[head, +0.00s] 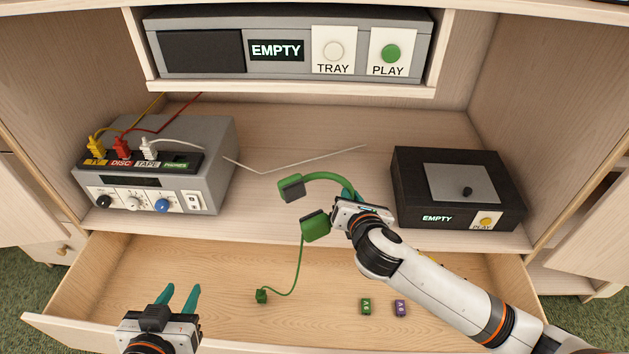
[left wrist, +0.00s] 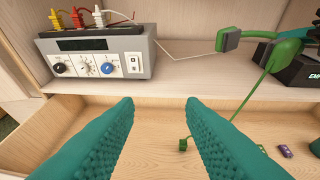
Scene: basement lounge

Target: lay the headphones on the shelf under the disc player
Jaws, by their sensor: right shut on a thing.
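The green headphones (head: 316,226) are held by the headband in my right gripper (head: 350,196), which is shut on it. They hang over the front of the shelf (head: 300,215) and the open drawer. Their green cord ends in a small green plug (head: 261,296) hanging over the drawer; the plug also shows in the left wrist view (left wrist: 183,144). The grey disc player (head: 200,50), marked EMPTY, with TRAY and PLAY buttons, sits in the upper compartment above the shelf. My left gripper (head: 178,296) is open and empty over the drawer's front left; its fingers fill the left wrist view (left wrist: 160,135).
A grey amplifier (head: 190,150) with yellow, red and white plugs stands at the shelf's left. A black tape player (head: 410,195) stands at its right. A white cable (head: 310,160) lies between them. Green (head: 366,306) and purple (head: 400,307) tags lie in the open drawer (head: 190,260).

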